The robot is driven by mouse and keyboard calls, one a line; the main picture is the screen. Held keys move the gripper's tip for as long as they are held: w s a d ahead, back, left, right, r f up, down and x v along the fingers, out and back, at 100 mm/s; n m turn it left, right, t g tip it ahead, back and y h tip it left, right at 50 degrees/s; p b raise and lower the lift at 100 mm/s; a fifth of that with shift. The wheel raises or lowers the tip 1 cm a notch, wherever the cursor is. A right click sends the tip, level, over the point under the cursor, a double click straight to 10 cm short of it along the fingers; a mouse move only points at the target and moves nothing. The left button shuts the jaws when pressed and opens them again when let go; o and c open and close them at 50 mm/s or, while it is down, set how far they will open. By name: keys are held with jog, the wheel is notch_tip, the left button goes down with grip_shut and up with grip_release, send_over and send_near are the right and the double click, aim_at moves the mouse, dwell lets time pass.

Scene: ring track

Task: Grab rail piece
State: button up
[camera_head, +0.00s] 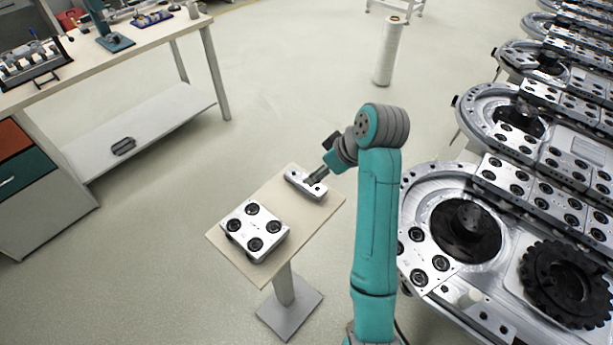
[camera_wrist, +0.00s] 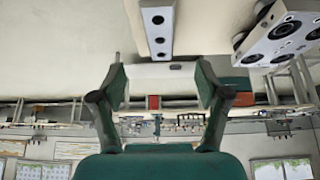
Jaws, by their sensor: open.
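The rail piece (camera_head: 304,185), a short silver-grey bar with dark round holes, lies near the far edge of the small beige stand (camera_head: 233,258). In the wrist view the rail piece (camera_wrist: 157,32) shows at the top centre, beyond the fingertips and in line with the gap between them. My gripper (camera_head: 317,178) is at the right end of the bar in the head view, and its tip is too small there to tell contact. In the wrist view my gripper (camera_wrist: 161,80) has its two fingers spread, with nothing held between them.
A silver carriage with black rollers (camera_head: 255,230) sits on the near part of the stand; it also shows in the wrist view (camera_wrist: 283,38). The ring track machinery (camera_head: 430,185) stands at right. A workbench (camera_head: 75,75) is at upper left. A white roll (camera_head: 388,52) stands behind on open floor.

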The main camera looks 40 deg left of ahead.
aim_at(305, 184)
jog(key=x, duration=0.9)
jog(key=shift+r, duration=0.1)
jog(key=shift+a+f, duration=0.25)
jog(key=shift+f, duration=0.1)
jog(key=shift+f, duration=0.25)
dwell(0.3)
grip_shut()
